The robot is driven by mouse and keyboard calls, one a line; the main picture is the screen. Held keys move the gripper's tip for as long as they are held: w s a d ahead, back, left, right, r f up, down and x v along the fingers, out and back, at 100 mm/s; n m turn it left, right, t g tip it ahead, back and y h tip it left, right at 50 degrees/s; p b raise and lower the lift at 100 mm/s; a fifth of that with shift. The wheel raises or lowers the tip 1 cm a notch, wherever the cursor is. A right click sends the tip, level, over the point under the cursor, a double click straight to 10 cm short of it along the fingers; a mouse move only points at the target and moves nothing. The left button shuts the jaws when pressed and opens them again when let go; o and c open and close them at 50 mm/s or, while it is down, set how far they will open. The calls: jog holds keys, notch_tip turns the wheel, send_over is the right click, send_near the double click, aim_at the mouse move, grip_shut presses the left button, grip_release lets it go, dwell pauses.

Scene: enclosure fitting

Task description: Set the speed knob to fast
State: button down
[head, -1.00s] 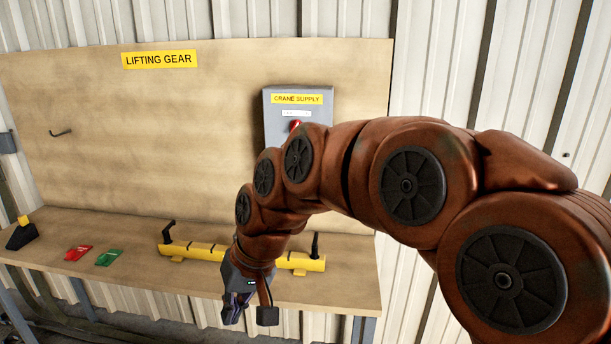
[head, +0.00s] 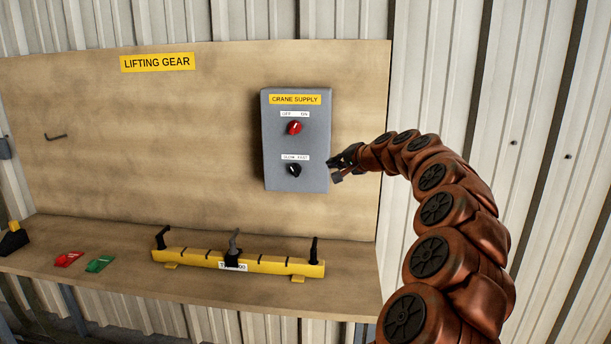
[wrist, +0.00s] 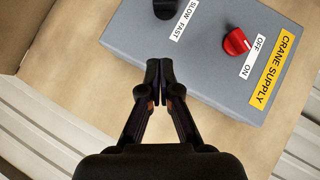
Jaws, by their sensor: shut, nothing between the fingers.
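The speed knob (head: 294,170) is a small black knob low on the grey crane supply box (head: 279,148), under a white "SLOW FAST" label (head: 295,157). In the wrist view the black knob (wrist: 166,8) is cut off by the top edge, and its label (wrist: 177,20) lies beside it. In the head view its pointer is too small to read surely. My gripper (head: 333,169) is at the box's right edge, apart from the knob. In the wrist view my gripper (wrist: 160,80) is shut and empty, its tips together over the box's edge.
A red knob (head: 294,128) sits above, under an "OFF ON" label.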

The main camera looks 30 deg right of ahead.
jog(key=shift+w+d, duration=0.1)
jog(key=shift+d, duration=0.05)
jog(key=p, duration=0.3)
send_near(299, 172)
jog(key=shift+w+d, duration=0.7)
jog(key=shift+w, duration=0.2)
jog(key=shift+w+d, duration=0.65)
jog(key=shift+w, duration=0.25)
jog(key=shift+w+a+f+p, duration=0.25)
jog(key=shift+w+a+f, duration=0.3)
jog(key=shift+a, duration=0.15)
jog(key=shift+w+a+f+p, duration=0.2)
jog(key=shift+w+a+f, duration=0.25)
jog(key=shift+w+a, duration=0.15)
jog(key=shift+f+b, duration=0.25)
jog(key=shift+b, duration=0.35)
jog(key=shift+s, duration=0.1)
